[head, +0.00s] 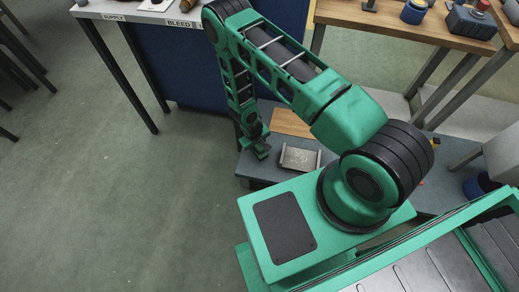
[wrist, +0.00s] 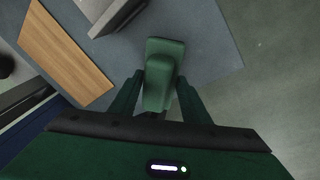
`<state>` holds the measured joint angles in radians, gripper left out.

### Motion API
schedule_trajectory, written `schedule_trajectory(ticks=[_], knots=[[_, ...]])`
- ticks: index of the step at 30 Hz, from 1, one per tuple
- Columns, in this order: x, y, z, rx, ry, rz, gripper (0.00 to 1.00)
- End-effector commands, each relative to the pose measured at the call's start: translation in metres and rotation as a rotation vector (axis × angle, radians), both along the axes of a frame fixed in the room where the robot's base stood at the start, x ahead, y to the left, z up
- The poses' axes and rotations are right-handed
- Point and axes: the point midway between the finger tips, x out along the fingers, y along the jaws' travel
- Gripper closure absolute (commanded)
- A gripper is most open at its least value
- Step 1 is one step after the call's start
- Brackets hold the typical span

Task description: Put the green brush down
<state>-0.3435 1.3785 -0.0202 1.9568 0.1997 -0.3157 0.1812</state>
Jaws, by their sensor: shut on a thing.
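The green brush (wrist: 162,75) is between the two fingers of my gripper (wrist: 157,92) in the wrist view, and the gripper is shut on it. Its broad end points away from the gripper, over a grey surface (wrist: 205,45). In the head view my gripper (head: 258,148) hangs low over the left part of a low grey platform (head: 252,170). I cannot make out the brush apart from the gripper there. I cannot tell whether the brush touches the surface.
A wooden board (head: 291,122) lies on the platform, also seen in the wrist view (wrist: 62,55). A grey metal block (head: 300,157) stands just right of my gripper. A bench with a "BLEED" label (head: 181,24) stands behind. Open floor (head: 110,190) lies left.

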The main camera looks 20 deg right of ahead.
Motion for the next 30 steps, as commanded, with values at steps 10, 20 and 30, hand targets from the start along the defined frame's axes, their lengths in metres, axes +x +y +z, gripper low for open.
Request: schedule_trajectory(ticks=[10,20,30], knots=[[0.0,0.0,-0.037,0.001,0.0,0.0,0.93],[0.0,0.0,-0.04,0.001,0.0,-0.001,0.93],[0.0,0.0,-0.041,0.001,0.001,-0.001,0.39]])
